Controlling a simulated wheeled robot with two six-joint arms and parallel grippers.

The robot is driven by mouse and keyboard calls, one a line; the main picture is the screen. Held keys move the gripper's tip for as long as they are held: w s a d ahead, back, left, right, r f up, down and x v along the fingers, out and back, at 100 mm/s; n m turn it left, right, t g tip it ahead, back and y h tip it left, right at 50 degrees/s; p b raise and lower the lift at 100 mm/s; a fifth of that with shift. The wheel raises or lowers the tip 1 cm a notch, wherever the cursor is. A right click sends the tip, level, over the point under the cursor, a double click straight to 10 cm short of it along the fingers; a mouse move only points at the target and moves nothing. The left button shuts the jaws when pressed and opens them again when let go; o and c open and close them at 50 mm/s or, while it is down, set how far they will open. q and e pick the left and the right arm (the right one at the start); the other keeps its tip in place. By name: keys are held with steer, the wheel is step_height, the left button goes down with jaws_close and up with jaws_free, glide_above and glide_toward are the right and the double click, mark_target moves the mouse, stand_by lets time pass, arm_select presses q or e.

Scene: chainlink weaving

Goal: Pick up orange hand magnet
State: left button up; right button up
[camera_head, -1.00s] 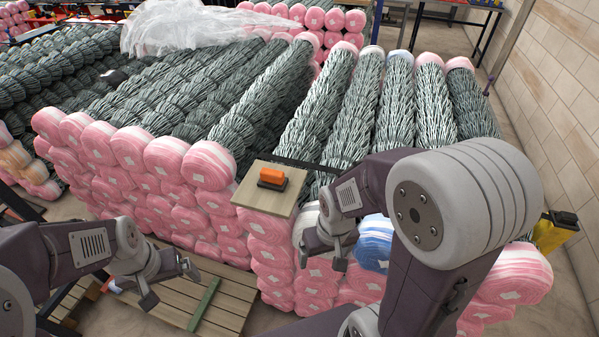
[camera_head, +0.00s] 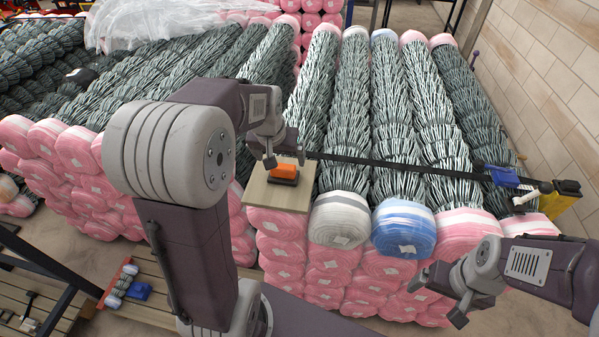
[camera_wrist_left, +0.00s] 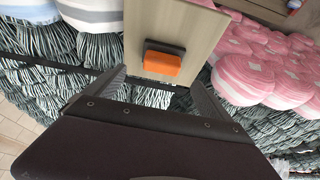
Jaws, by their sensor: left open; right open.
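The orange hand magnet (camera_head: 284,171) has an orange handle on a dark base and lies on a square wooden board (camera_head: 256,195). My left gripper (camera_head: 285,157) is open and empty, just above and beside the magnet. In the left wrist view, the magnet (camera_wrist_left: 162,62) lies ahead of the open jaws (camera_wrist_left: 157,92), roughly midway between the fingers and apart from them. My right gripper (camera_head: 466,306) is open and empty at the lower right, away from the magnet.
Pink-ended mesh rolls (camera_head: 335,261) are stacked below and around the board. Long green rolls (camera_head: 345,115) lie behind it. A dark bar (camera_head: 390,164) runs across the rolls, right of the magnet. A blue tool (camera_head: 503,177) and a yellow object (camera_head: 562,196) sit at the right.

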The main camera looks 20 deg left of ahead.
mark_target(283, 165)
arm_select(q)
steer(key=shift+x, duration=1.95)
steer(key=x, duration=0.2)
steer(key=p+x, duration=0.1)
steer(key=x, duration=0.1)
steer(key=shift+w+a+f, duration=0.15)
steer(key=shift+a+f, duration=0.1)
steer(key=shift+w+f, duration=0.25)
steer(key=shift+f, duration=0.05)
steer(key=shift+s+r, duration=0.1)
steer(key=shift+s, duration=0.05)
steer(key=c, duration=1.9)
steer(key=shift+o, duration=0.2)
steer(key=shift+r, duration=0.5)
step_height(283, 165, up, 3)
steer(key=shift+a, duration=0.1)
steer(key=d+r, duration=0.3)
steer(key=d, duration=0.2)
steer(key=w+d+r+b, duration=0.1)
steer(key=d+r, duration=0.3)
steer(key=d, duration=0.2)
steer(key=shift+w+d, duration=0.35)
